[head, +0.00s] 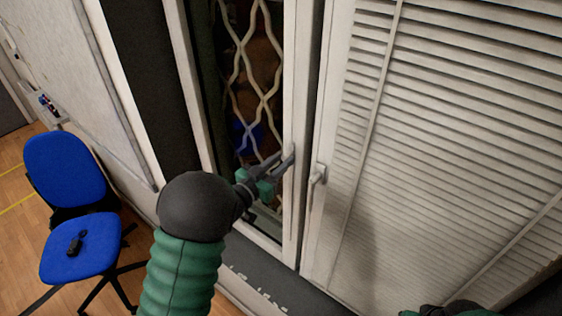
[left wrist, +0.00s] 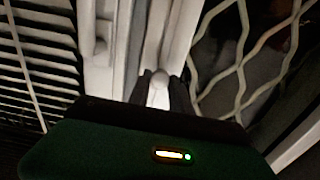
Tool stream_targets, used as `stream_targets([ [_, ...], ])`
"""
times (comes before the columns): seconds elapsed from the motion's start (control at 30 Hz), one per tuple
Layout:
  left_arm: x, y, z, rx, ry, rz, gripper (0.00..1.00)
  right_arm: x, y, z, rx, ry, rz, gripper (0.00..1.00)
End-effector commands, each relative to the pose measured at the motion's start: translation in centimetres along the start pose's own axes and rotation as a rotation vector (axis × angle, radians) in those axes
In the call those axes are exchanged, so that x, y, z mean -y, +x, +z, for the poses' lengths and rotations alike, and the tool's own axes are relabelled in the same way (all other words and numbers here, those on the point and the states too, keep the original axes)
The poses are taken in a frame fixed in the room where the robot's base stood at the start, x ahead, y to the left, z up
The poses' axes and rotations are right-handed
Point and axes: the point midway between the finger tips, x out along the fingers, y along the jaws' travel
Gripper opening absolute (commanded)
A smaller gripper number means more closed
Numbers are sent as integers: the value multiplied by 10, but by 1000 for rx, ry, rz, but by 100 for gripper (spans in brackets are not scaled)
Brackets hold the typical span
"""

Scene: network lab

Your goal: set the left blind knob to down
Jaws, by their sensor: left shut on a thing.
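The left blind knob (left wrist: 158,92) is a pale, rounded handle on the white frame of the left window. In the left wrist view it sits between the two dark fingers of my left gripper (left wrist: 162,90), which is shut on it. In the head view my left gripper (head: 284,166) reaches the frame from the left, and its fingers cover most of the knob. I cannot tell clearly which way the knob points. Only a dark and green piece of my right arm shows at the bottom right edge of the head view; its gripper is out of sight.
A second white handle (head: 317,174) is on the neighbouring frame, close to the right of my gripper. White slatted blinds (head: 450,130) fill the right side. A lattice (head: 258,75) shows behind the left glass. A blue chair (head: 66,170) stands at the left near a whiteboard (head: 80,75).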

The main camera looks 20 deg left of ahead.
Motion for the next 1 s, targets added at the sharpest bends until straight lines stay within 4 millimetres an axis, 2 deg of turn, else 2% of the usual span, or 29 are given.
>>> stream_targets([
  [0.17, 1, 0, 15, 0, 0, -2, 0, 0, 14, 3, 0, 0, 0, 37],
  [0.37, 0, 0, 63, 4, -2, -1, 0, 0, 57, 13, 0, 0, 0, 37],
  [1.0, 0, -1, 290, 6, -3, -1, 0, 0, 254, 60, 0, 0, 0, 37],
])
